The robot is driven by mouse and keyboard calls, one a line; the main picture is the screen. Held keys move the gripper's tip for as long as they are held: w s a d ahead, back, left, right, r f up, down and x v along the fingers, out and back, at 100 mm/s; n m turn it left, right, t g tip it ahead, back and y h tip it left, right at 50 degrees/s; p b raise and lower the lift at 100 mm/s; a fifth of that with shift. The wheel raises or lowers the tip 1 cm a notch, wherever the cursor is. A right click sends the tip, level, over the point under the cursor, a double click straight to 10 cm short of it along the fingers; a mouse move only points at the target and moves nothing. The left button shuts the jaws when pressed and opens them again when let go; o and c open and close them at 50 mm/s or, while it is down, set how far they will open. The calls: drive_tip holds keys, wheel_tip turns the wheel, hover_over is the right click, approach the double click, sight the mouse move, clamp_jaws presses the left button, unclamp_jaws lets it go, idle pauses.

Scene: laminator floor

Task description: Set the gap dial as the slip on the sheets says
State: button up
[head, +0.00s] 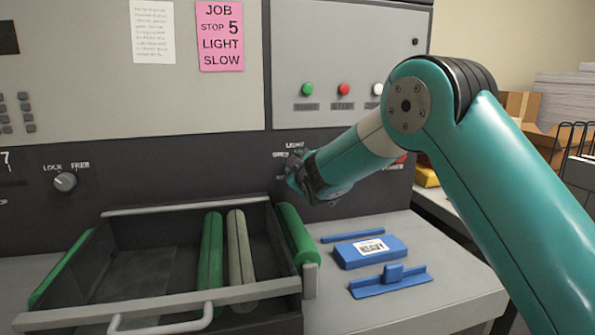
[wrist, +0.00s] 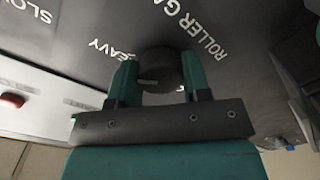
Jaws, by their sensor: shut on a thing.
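My gripper (head: 296,174) is at the dark machine front, under a printed LIGHT mark. In the wrist view my gripper (wrist: 159,72) has its two teal fingers shut on a round dark dial (wrist: 163,70), beside the words ROLLER GA, the rest cut off. A short pale pointer line on the dial points left in that view, below the HEAVY mark (wrist: 112,50). In the head view my gripper hides the dial. A blue block (head: 371,254) on the bench bears a white slip (head: 371,247) that seems to read HEAVY.
A pink card (head: 220,35) on the panel reads JOB, STOP 5, LIGHT, SLOW. A LOCK/FREE knob (head: 65,182) is at left. An open tray with rollers (head: 210,250) stands below. A blue handled piece (head: 391,281) lies on the bench (head: 425,300).

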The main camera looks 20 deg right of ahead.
idle(0.4)
drive_tip(key=o, duration=0.9)
drive_tip(key=shift+o, duration=0.2)
drive_tip(key=shift+s, duration=0.1)
drive_tip(key=s+b, duration=0.4)
drive_tip(key=s, duration=1.3)
drive_tip(key=shift+d+r, duration=0.2)
drive_tip(key=shift+r, duration=0.05)
drive_tip(key=shift+s, duration=0.1)
